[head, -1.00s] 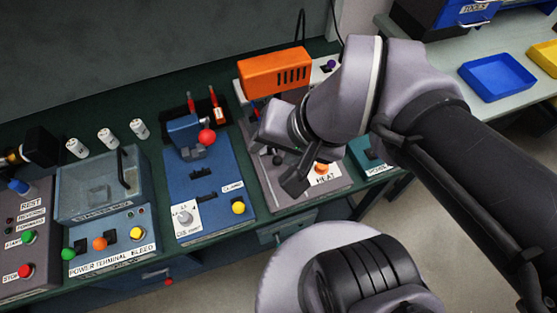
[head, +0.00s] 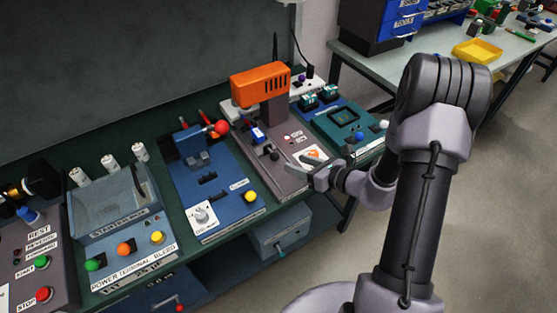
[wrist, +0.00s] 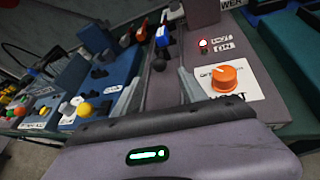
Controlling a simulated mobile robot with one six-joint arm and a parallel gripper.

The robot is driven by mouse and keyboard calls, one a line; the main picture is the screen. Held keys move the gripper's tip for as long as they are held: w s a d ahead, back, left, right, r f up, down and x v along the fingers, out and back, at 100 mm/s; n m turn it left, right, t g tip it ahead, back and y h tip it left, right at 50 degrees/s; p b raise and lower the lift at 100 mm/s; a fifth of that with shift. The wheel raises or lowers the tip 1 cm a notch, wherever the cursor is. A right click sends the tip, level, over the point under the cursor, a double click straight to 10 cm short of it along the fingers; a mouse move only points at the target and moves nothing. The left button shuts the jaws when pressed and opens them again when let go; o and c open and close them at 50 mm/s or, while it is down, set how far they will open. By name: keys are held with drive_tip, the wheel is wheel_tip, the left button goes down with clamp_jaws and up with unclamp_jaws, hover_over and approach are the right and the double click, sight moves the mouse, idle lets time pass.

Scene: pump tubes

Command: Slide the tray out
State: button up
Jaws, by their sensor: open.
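The heat station (head: 300,190) is a grey-brown panel under an orange heater head (head: 260,80). A small blue and white piece (head: 258,134) sits below the heater, and it also shows in the wrist view (wrist: 162,38). A dark knob (head: 273,155), seen too in the wrist view (wrist: 158,64), stands in front of it, seemingly on the sliding tray. The tray's outline is hard to make out. My gripper (head: 320,172) is open and empty beside the HEAT label, to the right of the knob and apart from it. In the wrist view its fingers (wrist: 161,80) point towards the knob.
An orange dial (wrist: 224,78) is close to my gripper's right side. The blue clamp station (head: 215,180) with a red ball lever is to the left. A green station (head: 345,118) is to the right. Open floor lies in front of the bench.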

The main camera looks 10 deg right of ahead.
sight(278, 157)
drive_tip(key=b+x, duration=0.2)
drive_tip(key=x, duration=0.7)
drive_tip(key=shift+c, duration=0.2)
clamp_jaws()
idle(0.9)
